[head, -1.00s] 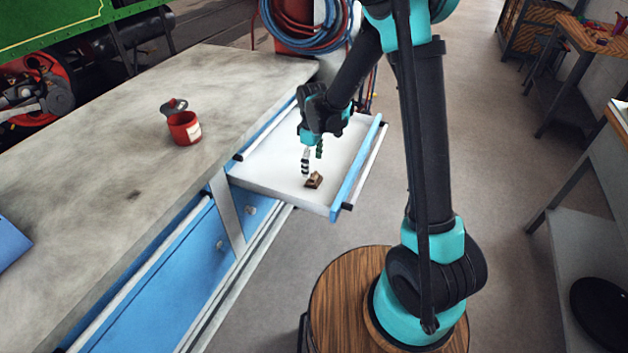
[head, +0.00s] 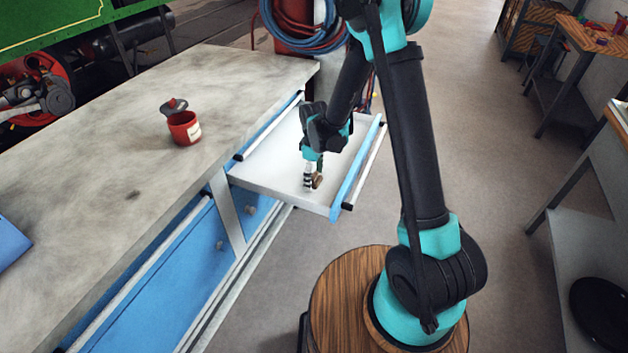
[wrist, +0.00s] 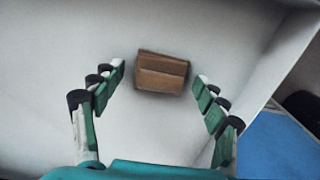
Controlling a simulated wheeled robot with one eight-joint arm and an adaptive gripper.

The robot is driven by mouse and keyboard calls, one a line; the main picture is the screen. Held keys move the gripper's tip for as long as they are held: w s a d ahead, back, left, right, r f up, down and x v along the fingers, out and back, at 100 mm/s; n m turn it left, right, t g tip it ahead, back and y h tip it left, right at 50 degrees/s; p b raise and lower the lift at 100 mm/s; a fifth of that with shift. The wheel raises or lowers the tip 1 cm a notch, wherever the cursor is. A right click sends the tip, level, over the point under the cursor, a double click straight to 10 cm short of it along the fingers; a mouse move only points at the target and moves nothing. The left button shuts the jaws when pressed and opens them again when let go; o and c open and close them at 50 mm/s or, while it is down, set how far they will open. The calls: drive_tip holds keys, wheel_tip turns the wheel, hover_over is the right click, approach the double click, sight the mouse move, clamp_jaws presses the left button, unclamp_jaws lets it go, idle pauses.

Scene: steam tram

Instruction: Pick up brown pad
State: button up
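The brown pad (wrist: 162,73) is a small brown block lying on the white floor of the open drawer (head: 265,172). In the wrist view it sits just ahead of and between the two fingertips of my gripper (wrist: 160,72), with gaps on both sides. In the head view my gripper (head: 313,178) points down into the drawer, right at the brown pad (head: 318,181), which is partly hidden by the fingers. My gripper is open and holds nothing.
The drawer's blue front (head: 357,172) and its side walls stand close around my gripper. A grey workbench (head: 90,180) with a red tin (head: 184,129) is at the left. The rest of the drawer floor looks empty.

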sight(314, 175)
drive_tip(key=c, duration=1)
drive_tip(key=shift+r, duration=0.1)
wheel_tip(314, 175, up, 20)
